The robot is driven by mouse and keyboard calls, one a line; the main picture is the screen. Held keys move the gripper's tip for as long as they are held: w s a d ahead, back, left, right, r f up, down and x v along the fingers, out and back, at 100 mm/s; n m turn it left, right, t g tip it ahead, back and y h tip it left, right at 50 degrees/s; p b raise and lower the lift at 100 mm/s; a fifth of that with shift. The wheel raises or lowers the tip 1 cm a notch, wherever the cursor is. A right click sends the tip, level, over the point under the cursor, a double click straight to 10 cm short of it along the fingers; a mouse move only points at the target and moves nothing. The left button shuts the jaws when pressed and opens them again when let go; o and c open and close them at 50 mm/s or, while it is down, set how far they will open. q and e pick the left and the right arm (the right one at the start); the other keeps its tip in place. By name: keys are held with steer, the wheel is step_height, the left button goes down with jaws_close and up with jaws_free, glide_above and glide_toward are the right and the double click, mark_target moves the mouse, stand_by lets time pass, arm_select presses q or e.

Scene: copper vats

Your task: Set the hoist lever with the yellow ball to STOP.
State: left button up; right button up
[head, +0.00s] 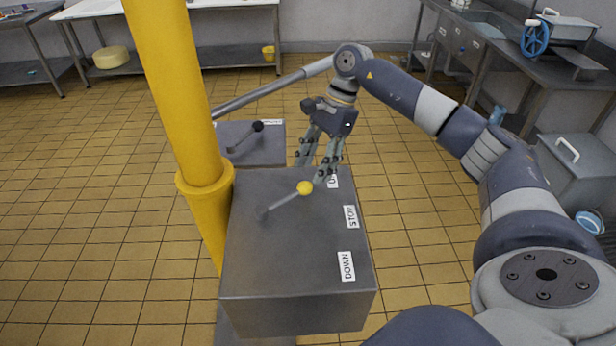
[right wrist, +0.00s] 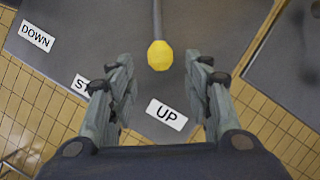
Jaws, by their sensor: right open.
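The hoist lever is a thin grey rod with a yellow ball (head: 305,187) on top of a grey box (head: 290,270). It points at the UP label (right wrist: 167,114), which is partly hidden in the head view. The STOP label (head: 351,217) and the DOWN label (head: 347,266) follow along the right side of the box top, towards me. My right gripper (head: 312,172) is open at the UP end, pointing down. In the right wrist view the yellow ball (right wrist: 160,56) shows between the two fingertips; contact cannot be told. My left gripper is not in view.
A yellow post (head: 180,100) stands left of the box. A second grey box behind carries a lever with a black ball (head: 258,126). Steel counters line the back and right, one with a blue wheel (head: 535,38). Tiled floor is clear at left.

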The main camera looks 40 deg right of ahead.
mark_target(292, 197)
steer(key=shift+p+x, duration=0.5)
steer(key=shift+x, duration=1.9)
jaws_close()
steer(key=shift+a, duration=0.1)
